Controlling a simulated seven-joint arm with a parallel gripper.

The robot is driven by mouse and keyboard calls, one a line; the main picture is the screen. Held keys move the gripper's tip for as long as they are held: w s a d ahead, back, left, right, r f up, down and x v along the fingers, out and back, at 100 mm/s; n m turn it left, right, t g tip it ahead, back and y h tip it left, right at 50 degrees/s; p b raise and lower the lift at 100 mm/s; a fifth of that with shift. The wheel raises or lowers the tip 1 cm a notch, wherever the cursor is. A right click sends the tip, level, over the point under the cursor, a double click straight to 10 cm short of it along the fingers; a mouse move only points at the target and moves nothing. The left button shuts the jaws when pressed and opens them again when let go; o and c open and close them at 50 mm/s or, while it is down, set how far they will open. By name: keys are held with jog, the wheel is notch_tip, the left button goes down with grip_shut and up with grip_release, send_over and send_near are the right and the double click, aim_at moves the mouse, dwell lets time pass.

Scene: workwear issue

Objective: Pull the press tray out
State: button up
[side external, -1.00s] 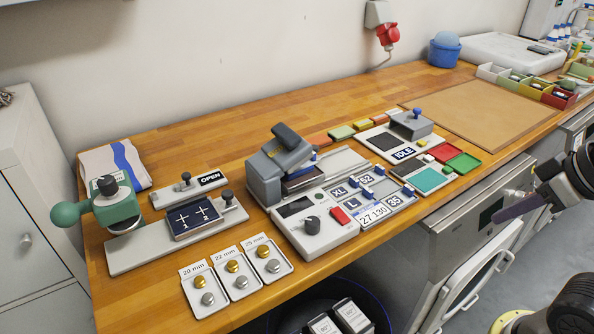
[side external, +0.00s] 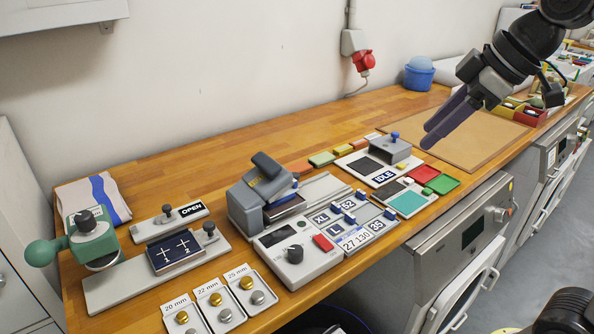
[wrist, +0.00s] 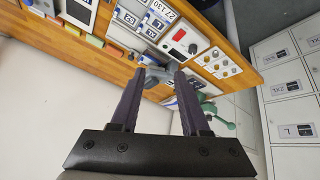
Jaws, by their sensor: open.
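A grey press (side external: 260,190) with a raised dark handle stands mid-counter. A dark flat plate, which looks like its tray (side external: 285,207), lies under its head beside a light grey rail (side external: 327,188). I cannot tell clearly how far the tray is in. The press also shows in the wrist view (wrist: 158,78), partly between my fingers. My gripper (side external: 430,138) hangs above the counter at the right, well away from the press and near the IDLE unit. In the wrist view my gripper (wrist: 158,73) has its two dark fingers apart, with nothing held.
A control box (side external: 295,250) with a knob and red button fronts the press. Size tiles (side external: 345,215) lie to its right. The IDLE unit (side external: 385,160) stands farther right. A brown mat (side external: 470,135) is mostly bare.

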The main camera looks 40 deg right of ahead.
jog(key=w+r+n, duration=0.2)
jog(key=w+r, duration=0.1)
jog(key=w, duration=0.8)
jog(key=g+y, duration=0.2)
jog(key=g, duration=0.1)
send_over(296, 174)
jog(key=s+d, duration=0.4)
notch_tip(296, 174, down, 17)
jog(key=shift+n, duration=0.3)
jog(key=x, duration=1.2)
jog(key=shift+w+a+f, duration=0.15)
jog(key=shift+w+f, duration=0.05)
jog(key=shift+w, duration=0.05)
jog(key=shift+c, duration=0.2)
grip_shut()
jog(key=shift+r, duration=0.1)
